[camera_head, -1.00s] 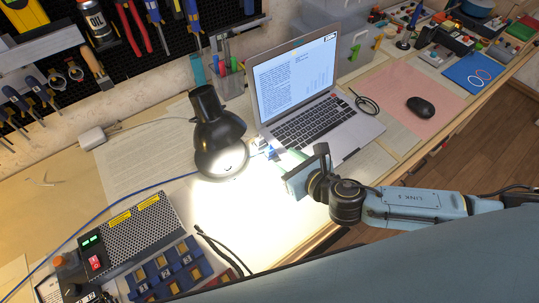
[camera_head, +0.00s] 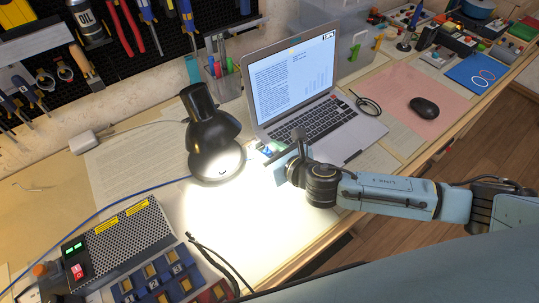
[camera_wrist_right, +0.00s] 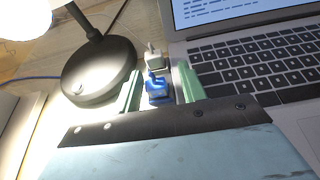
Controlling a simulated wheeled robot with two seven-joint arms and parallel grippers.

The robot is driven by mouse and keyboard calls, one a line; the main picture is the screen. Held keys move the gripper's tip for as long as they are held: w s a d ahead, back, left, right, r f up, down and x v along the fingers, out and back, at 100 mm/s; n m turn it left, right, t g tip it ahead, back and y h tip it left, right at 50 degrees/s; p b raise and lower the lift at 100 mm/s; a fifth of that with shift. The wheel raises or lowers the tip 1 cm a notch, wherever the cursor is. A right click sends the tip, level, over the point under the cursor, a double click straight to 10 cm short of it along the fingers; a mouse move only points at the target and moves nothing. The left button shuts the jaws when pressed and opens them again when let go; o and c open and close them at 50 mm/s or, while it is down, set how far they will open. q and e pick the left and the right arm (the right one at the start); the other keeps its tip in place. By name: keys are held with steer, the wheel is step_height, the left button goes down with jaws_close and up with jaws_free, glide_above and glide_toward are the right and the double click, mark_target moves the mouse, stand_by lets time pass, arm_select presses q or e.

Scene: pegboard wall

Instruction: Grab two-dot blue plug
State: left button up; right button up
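A blue plug (camera_wrist_right: 158,92) stands beside the laptop's left edge. Dots on it cannot be made out. In the right wrist view it lies between the two green fingertips of my right gripper (camera_wrist_right: 159,88), which are apart, with the plug seen in the gap. A pale plug (camera_wrist_right: 153,58) with a metal prong stands just beyond it. In the head view my right gripper (camera_head: 273,155) is low between the lamp and the laptop, and the plugs are mostly hidden there. My left gripper is not in view.
A black desk lamp (camera_head: 213,135) stands close on the left, its base (camera_wrist_right: 98,70) near the left finger. The open laptop (camera_head: 318,118) is close on the right. A power supply box (camera_head: 118,240) and a blue cable (camera_head: 120,195) lie at the left.

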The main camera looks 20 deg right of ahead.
steer(key=shift+f, duration=0.4)
steer(key=c, duration=0.8)
steer(key=shift+d, duration=0.1)
